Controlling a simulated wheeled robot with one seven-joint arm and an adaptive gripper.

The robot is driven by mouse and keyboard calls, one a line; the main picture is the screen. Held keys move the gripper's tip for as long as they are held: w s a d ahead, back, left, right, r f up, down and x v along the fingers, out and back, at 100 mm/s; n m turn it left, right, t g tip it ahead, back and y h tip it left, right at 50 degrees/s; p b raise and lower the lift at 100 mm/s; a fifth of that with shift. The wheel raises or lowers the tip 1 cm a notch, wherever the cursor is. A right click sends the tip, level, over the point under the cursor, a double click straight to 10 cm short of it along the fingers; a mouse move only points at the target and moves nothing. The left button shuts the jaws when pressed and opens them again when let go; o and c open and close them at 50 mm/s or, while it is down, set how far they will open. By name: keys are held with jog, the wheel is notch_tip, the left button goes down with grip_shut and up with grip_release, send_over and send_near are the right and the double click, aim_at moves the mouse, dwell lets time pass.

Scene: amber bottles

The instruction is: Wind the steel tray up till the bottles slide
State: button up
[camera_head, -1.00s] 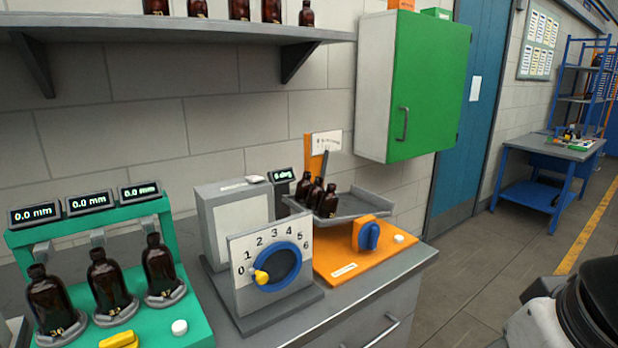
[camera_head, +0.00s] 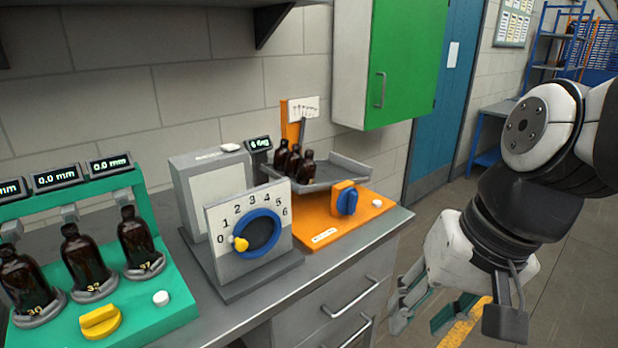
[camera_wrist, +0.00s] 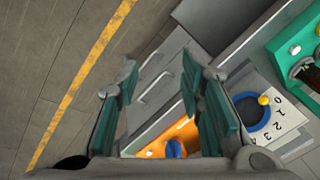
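The steel tray (camera_head: 348,173) sits on the orange unit (camera_head: 326,228) at the back of the bench. Three small amber bottles (camera_head: 294,162) stand close together at its left end. A blue knob (camera_head: 347,202) is on the unit's front; it also shows in the wrist view (camera_wrist: 175,149). A small display (camera_head: 260,143) beside the tray is too small to read surely. My gripper (camera_head: 428,312) is open and empty, in front of and to the right of the bench, apart from the knob. In the wrist view, its fingers (camera_wrist: 158,108) are spread wide.
A grey unit with a dial (camera_head: 257,232), numbered 0 to 6, stands left of the orange unit. A green stand (camera_head: 180,300) with larger amber bottles is farther left. A green cabinet (camera_head: 408,60) hangs above. Drawers (camera_head: 340,310) face the floor; the floor at right is open.

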jog(key=w+a+f+m+g+y, duration=0.1)
jog(key=w+a+f+m+y, duration=0.3)
jog(key=w, duration=0.5)
jog(key=m+t+y+b, duration=0.35)
jog(key=m+t, duration=0.95)
jog(key=m, duration=1)
send_near(355, 206)
jog(key=shift+y, duration=0.45)
jog(key=x, duration=0.9)
jog(key=shift+w+f, duration=0.25)
grip_shut()
